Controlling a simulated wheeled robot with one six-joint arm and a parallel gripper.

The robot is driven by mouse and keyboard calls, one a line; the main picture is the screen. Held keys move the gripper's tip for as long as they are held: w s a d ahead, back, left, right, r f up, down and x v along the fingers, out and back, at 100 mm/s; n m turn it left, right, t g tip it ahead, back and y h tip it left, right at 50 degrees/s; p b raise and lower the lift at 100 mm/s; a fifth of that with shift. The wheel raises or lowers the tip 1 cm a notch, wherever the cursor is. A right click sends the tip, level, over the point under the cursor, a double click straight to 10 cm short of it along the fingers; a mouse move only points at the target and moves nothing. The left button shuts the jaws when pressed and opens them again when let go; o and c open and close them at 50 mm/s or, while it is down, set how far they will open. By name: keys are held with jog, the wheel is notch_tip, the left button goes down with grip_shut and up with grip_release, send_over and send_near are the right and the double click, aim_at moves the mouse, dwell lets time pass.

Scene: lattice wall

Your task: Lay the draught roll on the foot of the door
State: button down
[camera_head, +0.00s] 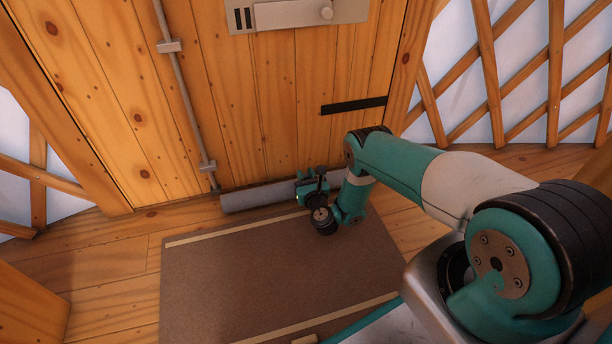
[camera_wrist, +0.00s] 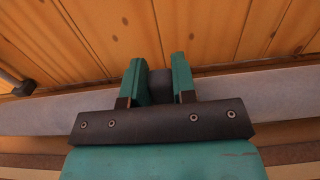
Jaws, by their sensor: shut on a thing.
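The draught roll (camera_head: 258,196) is a long grey roll low along the foot of the wooden door (camera_head: 275,100). In the wrist view the roll (camera_wrist: 50,114) runs across the picture, close to the door planks (camera_wrist: 200,35). My gripper (camera_head: 312,186) is at the roll's right part in the head view. In the wrist view my gripper (camera_wrist: 160,85) has its two green fingers shut on a dark piece at the middle of the roll. The arm hides the roll's right end in the head view. I cannot tell whether the roll touches the floor.
A brown mat (camera_head: 270,265) with pale stripes lies on the plank floor before the door. A metal bolt rod (camera_head: 185,90) runs down the door. A lock plate (camera_head: 297,14) and a black strip (camera_head: 353,105) are higher up. Lattice walls (camera_head: 490,70) stand either side.

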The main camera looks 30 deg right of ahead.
jog(key=shift+f+b, duration=0.6)
dwell(0.5)
jog(key=shift+c, duration=1)
grip_release()
jog(key=shift+s+a+r+p, duration=0.1)
jog(key=shift+s+r+p, duration=0.25)
jog(key=shift+p, duration=0.6)
jog(key=shift+s+r+p, duration=0.1)
jog(key=shift+s+p, duration=0.35)
jog(key=shift+p, duration=0.5)
jog(key=shift+s+a+r+p, duration=0.2)
jog(key=shift+s+p, duration=0.4)
jog(key=shift+p, duration=0.65)
jog(key=shift+s+a+r+p, duration=0.1)
jog(key=shift+s+r+p, duration=0.1)
jog(key=shift+s+p, duration=0.5)
jog(key=shift+s+a+r+p, duration=0.1)
jog(key=shift+s+r+p, duration=0.15)
jog(key=shift+p, duration=0.8)
jog(key=shift+s+f, duration=0.1)
jog(key=shift+s, duration=0.05)
